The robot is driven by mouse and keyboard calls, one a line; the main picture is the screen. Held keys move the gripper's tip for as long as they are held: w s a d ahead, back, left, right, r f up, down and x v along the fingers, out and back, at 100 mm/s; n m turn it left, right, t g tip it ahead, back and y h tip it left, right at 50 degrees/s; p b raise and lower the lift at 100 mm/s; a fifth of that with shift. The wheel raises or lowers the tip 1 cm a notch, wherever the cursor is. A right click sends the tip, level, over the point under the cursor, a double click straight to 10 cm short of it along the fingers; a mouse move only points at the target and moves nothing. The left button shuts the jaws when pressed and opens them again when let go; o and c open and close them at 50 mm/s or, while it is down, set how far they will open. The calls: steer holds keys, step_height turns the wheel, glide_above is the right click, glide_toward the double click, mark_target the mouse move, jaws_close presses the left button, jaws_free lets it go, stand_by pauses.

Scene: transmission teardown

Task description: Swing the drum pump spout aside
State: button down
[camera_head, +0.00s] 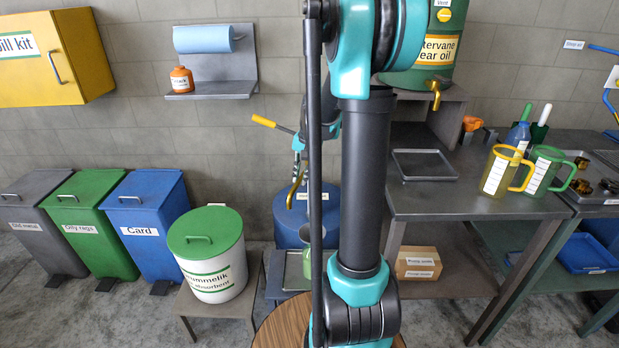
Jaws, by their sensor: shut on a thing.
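The blue drum (284,222) stands on the floor behind my arm, with the pump on top. The pump's yellow handle (265,121) sticks out to the upper left. The brass-coloured drum pump spout (294,190) curves down at the drum's front left. My gripper (298,168) is at the upper end of the spout and is shut on it. My own arm hides the right side of the pump and drum, and the exact finger contact is too small to see well.
A white absorbent tub with a green lid (205,237) stands left of the drum. Blue, green and grey bins (148,215) stand further left. A grey tray (297,272) is below the spout. A workbench (430,203) with a tray and jugs (506,172) is on the right.

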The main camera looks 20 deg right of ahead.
steer(key=w+a+m, duration=0.4)
steer(key=w+m, duration=0.1)
steer(key=shift+a+t+h, duration=0.15)
steer(key=shift+t+h, duration=0.15)
steer(key=shift+h, duration=0.1)
stand_by(0.3)
steer(key=c, duration=1.5)
jaws_free()
steer(key=r, duration=0.4)
steer(key=s+r, duration=0.1)
steer(key=r, duration=0.3)
steer(key=s+d+r, duration=0.1)
steer(key=r, duration=0.2)
steer(key=shift+s+r, duration=0.1)
steer(key=shift+r, duration=0.3)
